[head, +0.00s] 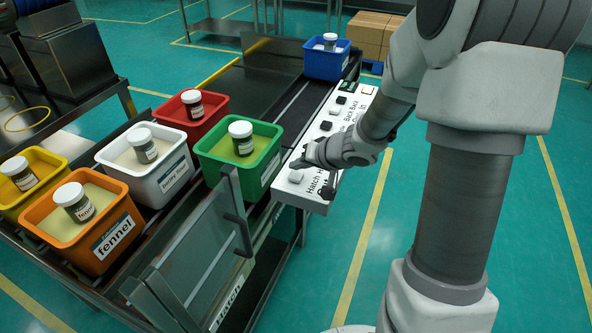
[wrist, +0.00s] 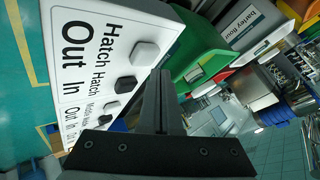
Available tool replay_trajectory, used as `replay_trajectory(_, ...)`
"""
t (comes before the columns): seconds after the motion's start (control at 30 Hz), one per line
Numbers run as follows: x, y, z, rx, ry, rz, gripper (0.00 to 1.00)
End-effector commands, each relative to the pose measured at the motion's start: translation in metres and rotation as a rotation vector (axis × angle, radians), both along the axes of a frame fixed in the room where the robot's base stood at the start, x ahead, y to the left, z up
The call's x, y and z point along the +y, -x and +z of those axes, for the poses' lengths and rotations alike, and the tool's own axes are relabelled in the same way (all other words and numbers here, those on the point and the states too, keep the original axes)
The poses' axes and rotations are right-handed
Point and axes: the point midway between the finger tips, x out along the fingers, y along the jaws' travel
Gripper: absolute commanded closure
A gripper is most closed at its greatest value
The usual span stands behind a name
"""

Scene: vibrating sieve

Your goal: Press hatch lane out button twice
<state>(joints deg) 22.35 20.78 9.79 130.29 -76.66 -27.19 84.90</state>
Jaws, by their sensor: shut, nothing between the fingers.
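A black button (wrist: 125,84) lies in line with "Hatch In". The white end button also shows in the head view (head: 295,176). My gripper (head: 308,162) is shut and empty, low over this end of the panel. In the wrist view its fingers (wrist: 161,80) are beside these two buttons; contact cannot be told.
The green bin (head: 270,155) with a jar stands close beside the panel. White (head: 171,187), red (head: 203,124), orange (head: 72,252) and yellow bins are further left. A blue bin (head: 326,64) is at the back. A hinged hatch gate (head: 200,255) stands in front.

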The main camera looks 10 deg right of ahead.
Motion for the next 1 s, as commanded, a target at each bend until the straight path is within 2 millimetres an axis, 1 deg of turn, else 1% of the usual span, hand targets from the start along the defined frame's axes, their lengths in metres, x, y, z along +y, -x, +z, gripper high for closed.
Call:
replay_trajectory(0.2,0.000,0.000,-0.001,0.000,0.000,0.000,1.00)
replay_trajectory(0.33,0.000,0.000,0.003,0.000,0.000,0.000,1.00)
replay_trajectory(0.9,0.000,0.000,0.048,0.001,0.000,0.001,1.00)
replay_trajectory(1.0,0.000,0.000,0.051,0.001,0.000,0.001,1.00)
